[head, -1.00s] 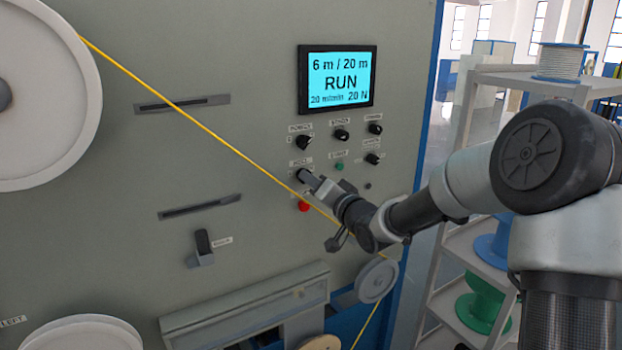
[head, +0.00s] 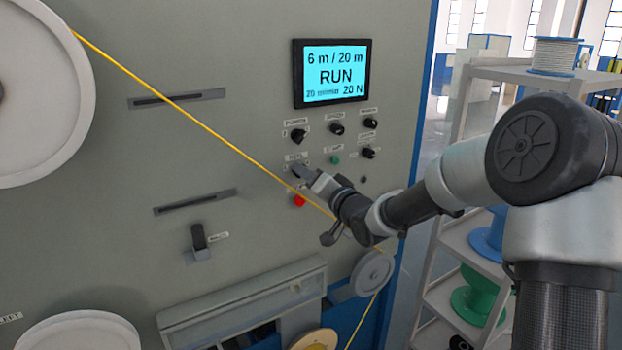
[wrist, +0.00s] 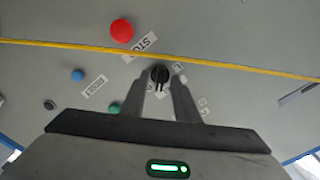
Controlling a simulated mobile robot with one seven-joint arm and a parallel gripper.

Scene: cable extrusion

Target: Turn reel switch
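The reel switch is a black knob with a narrow handle, on the grey panel under a label. It shows in the wrist view (wrist: 160,74) straight ahead of my gripper (wrist: 161,84). My two fingers stand apart, one on each side of the knob, with a small gap to its handle. In the head view my gripper (head: 300,173) reaches the panel and its fingers mostly hide the switch. The screen (head: 333,74) reads 6 m / 20 m, RUN, 20 N.
A red button (head: 299,200) sits just below the gripper, and a green button (head: 335,160) to its right. Other black knobs (head: 298,136) are above. A taut yellow cable (head: 200,124) crosses the panel close to my gripper. A shelf (head: 470,250) with spools stands right.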

